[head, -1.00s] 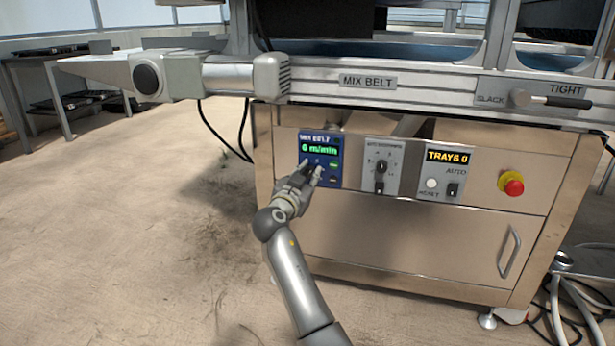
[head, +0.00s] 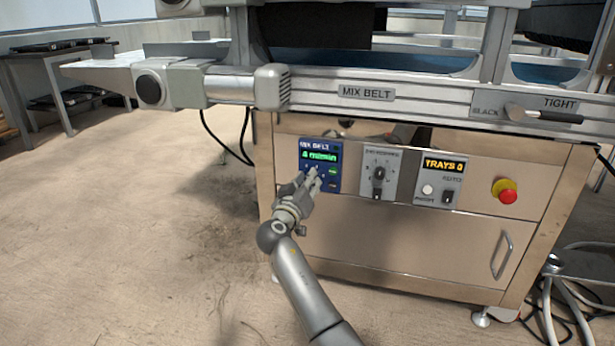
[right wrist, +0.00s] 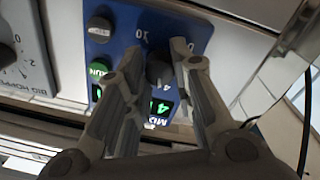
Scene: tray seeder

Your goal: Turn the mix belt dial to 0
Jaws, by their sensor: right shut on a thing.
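The blue mix belt panel (head: 335,163) is on the machine's front, and its green display (head: 318,156) appears to read 4 m/min. In the right wrist view the black dial (right wrist: 158,72) shows between my fingertips, on the same blue panel (right wrist: 190,28), upside down there. My right gripper (head: 312,178) is at the panel, shut on the dial; its two fingers (right wrist: 155,60) stand on either side of the knob. In the head view the fingers hide the dial. My left gripper is not in view.
Right of the panel are a grey dial plate (head: 379,176), a trays counter (head: 443,165) and a red stop button (head: 507,192). The grey mix belt rail (head: 400,94) runs above. A green RUN button (right wrist: 100,68) sits close to my fingers.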

